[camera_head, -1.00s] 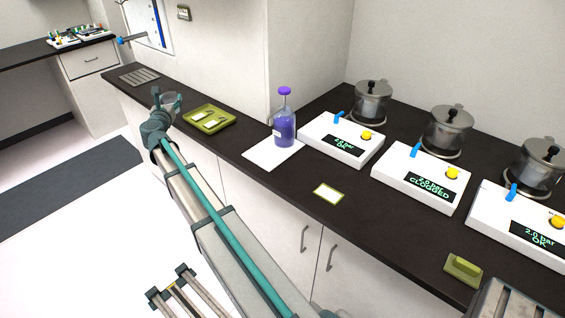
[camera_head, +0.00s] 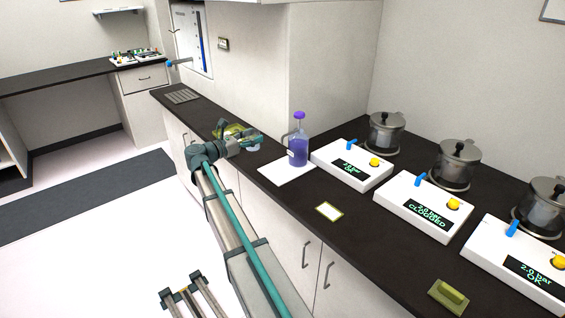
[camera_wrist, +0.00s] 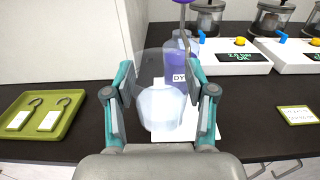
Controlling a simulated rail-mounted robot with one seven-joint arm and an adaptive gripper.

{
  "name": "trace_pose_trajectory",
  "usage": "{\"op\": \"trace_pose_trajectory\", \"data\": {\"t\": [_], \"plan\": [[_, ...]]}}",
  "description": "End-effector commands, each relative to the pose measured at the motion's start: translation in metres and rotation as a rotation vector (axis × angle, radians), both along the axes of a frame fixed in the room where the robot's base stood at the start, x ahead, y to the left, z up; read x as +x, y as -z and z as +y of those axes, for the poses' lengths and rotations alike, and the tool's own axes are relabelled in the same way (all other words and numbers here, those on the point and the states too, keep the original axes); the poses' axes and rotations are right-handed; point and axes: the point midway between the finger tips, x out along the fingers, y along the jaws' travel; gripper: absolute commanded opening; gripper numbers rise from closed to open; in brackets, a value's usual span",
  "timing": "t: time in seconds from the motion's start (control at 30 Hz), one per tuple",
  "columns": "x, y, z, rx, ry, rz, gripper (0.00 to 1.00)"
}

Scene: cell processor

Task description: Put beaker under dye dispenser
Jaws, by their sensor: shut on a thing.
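My gripper (camera_wrist: 165,88) is shut on a clear glass beaker (camera_wrist: 160,110), seen between the fingers in the wrist view. In the head view my gripper (camera_head: 245,143) is over the counter's front part, left of the dye dispenser (camera_head: 298,150). The dispenser is a bottle of purple liquid with a purple pump top, standing on a white mat (camera_head: 279,180). In the wrist view the dispenser (camera_wrist: 179,64) is beyond the beaker, partly hidden behind it. The beaker looks roughly upright and short of the bottle; I cannot tell its height above the counter.
An olive tray (camera_wrist: 68,118) with two tagged items lies left of the beaker. White pressure units (camera_head: 350,165) with metal pots line the counter to the right. A small card (camera_head: 329,212) lies on the dark counter. A wall corner rises behind the dispenser.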

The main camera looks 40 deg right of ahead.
Motion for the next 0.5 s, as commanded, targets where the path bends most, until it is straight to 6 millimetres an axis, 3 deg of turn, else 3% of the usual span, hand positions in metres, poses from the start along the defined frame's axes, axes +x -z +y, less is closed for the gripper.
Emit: {"op": "trace_pose_trajectory", "data": {"t": [0.27, 0.5], "plan": [[-0.026, 0.024, -0.059, 0.001, 0.002, 0.002, 0.0], [-0.036, 0.063, -0.087, 0.001, -0.002, 0.002, 0.0]]}}
